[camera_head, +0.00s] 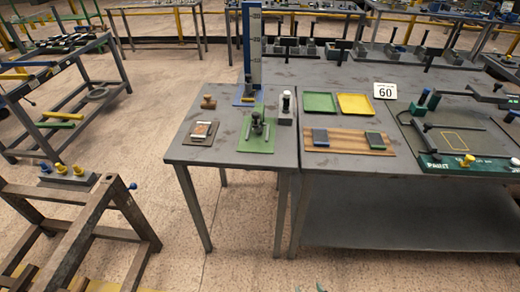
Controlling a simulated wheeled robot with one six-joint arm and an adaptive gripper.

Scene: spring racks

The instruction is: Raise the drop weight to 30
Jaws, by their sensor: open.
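A tall pale scale board (255,45) with dark level marks stands on a blue base (240,100) at the back of the small grey table. A narrow blue upright (246,38) runs along its left side. The numbers on the scale are too small to read. I cannot clearly make out the drop weight on it. In front of the tower, a dark metal device (258,126) stands on a green plate (257,143). My gripper is not recognisable in this view; only tiny green bits show at the bottom edge.
A stamp-like brown piece (208,102), a small framed plate (202,130) and a white-topped cylinder (286,101) share the small table. Beside it, a larger table holds green (320,102) and yellow (355,104) trays and a "60" sign (385,91).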

